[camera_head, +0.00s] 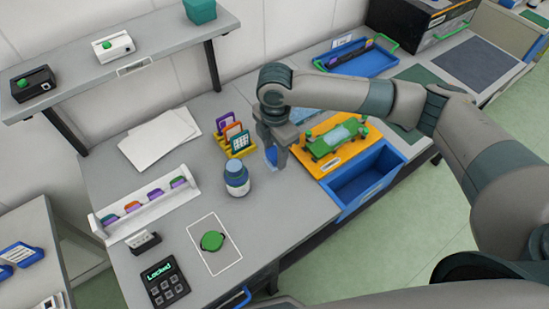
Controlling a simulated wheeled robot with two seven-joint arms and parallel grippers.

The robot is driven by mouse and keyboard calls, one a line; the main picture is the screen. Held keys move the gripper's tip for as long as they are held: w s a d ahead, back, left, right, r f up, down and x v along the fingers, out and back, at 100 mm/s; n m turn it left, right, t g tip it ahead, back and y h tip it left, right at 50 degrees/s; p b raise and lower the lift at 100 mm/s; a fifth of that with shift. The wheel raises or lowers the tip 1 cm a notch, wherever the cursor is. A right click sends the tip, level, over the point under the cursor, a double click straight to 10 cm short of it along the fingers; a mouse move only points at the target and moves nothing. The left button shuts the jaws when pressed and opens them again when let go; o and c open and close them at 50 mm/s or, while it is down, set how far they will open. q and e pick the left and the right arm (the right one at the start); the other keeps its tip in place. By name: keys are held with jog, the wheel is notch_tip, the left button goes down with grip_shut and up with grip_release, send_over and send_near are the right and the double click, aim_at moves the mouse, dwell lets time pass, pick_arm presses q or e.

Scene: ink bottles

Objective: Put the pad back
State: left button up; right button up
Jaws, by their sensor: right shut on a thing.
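My right gripper (274,158) comes down from above onto the grey table, between the yellow card holder and the orange board. It is shut on a small blue item (271,155), mostly hidden by the fingers; I cannot tell whether it is a pad or touches the table. A white rack (150,206) on the table's left holds several small coloured pads. A green round item (212,241) lies on a white-outlined mat (225,256). My left gripper does not show.
A yellow holder (240,153) carries several cards. An orange board (345,155) and blue bin (368,187) lie right. A keypad (165,283) reads "Locked". White papers (160,138) lie behind.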

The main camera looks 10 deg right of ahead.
aim_at(275, 163)
jog(key=shift+a+f, duration=0.1)
jog(key=shift+f, duration=0.1)
notch_tip(275, 163, down, 3)
jog(key=shift+f+p, duration=0.2)
jog(key=shift+p, duration=0.65)
jog(key=shift+f, duration=0.2)
jog(key=shift+f, duration=0.1)
jog(key=o, duration=1)
notch_tip(275, 163, up, 11)
jog(key=b, duration=0.3)
jog(key=shift+b, duration=0.4)
jog(key=shift+r, duration=0.65)
